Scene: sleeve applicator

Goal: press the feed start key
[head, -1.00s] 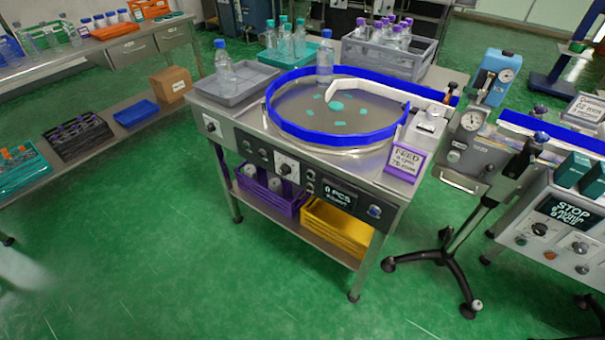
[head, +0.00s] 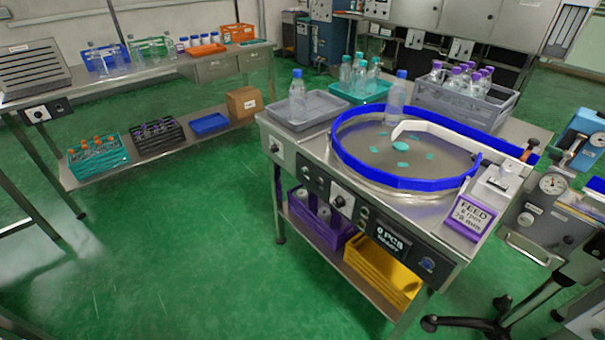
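The feed machine (head: 400,217) stands right of centre in the head view, a steel table with a round turntable (head: 385,150) ringed by a blue guard. Its front panel (head: 345,205) carries several knobs and small buttons, and a dark display (head: 389,239) reading "0 PCS". A blue round button (head: 427,264) sits at the panel's right end. I cannot tell which of these is the feed start key. A purple-framed sign (head: 470,215) starting with "FEED" stands on the table's right corner. Neither of my grippers is in view.
A bottle (head: 396,98) stands on the turntable. A grey crate (head: 461,105) of bottles is behind it. Purple (head: 322,218) and yellow (head: 383,270) crates fill the lower shelf. A black stand foot (head: 470,324) is at lower right. Green floor (head: 180,240) in front is clear.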

